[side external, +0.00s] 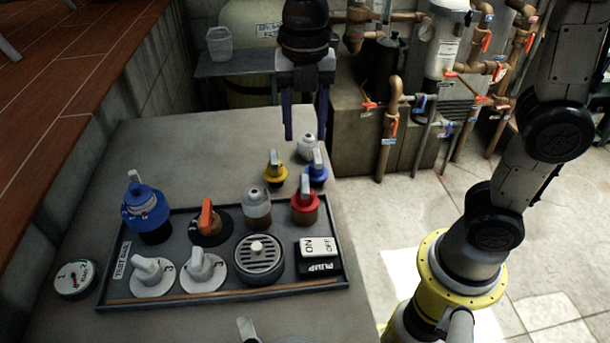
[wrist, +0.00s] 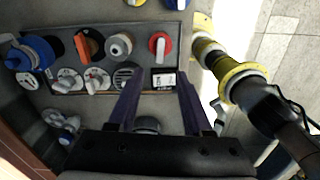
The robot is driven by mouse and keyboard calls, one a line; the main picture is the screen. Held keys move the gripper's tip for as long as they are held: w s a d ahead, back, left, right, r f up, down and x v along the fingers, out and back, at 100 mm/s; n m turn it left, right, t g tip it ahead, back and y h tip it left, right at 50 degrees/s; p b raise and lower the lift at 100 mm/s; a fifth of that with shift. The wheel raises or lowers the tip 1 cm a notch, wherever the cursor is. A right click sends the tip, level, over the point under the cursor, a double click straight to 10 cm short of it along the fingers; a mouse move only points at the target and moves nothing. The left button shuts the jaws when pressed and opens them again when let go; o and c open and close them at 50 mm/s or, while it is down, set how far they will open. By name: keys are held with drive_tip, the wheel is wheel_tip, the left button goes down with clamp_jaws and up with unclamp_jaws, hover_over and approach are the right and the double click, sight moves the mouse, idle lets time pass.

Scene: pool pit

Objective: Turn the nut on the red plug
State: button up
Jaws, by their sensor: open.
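The red plug (side external: 305,207) stands upright at the right of the back row in the dark tray (side external: 150,299). A pale upright bar (side external: 305,183), which looks like its nut, is on top. In the wrist view the red plug (wrist: 153,56) lies ahead of the fingertips, with the pale bar (wrist: 160,47) across it. My gripper (side external: 304,132) is open and empty, pointing down above the bench and apart from the plug. In the wrist view its two purple fingers (wrist: 161,80) are spread wide.
Blue (side external: 318,173), yellow (side external: 275,172) and white (side external: 308,148) plugs stand just behind the red plug. A grey-topped plug (side external: 257,207) is left of it, and an ON/OFF pump switch (side external: 319,257) is in front. Bare bench lies behind the tray at left.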

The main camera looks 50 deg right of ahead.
sight(305, 183)
wheel_tip(305, 183, down, 12)
drive_tip(key=shift+r, duration=0.1)
idle(0.4)
clamp_jaws()
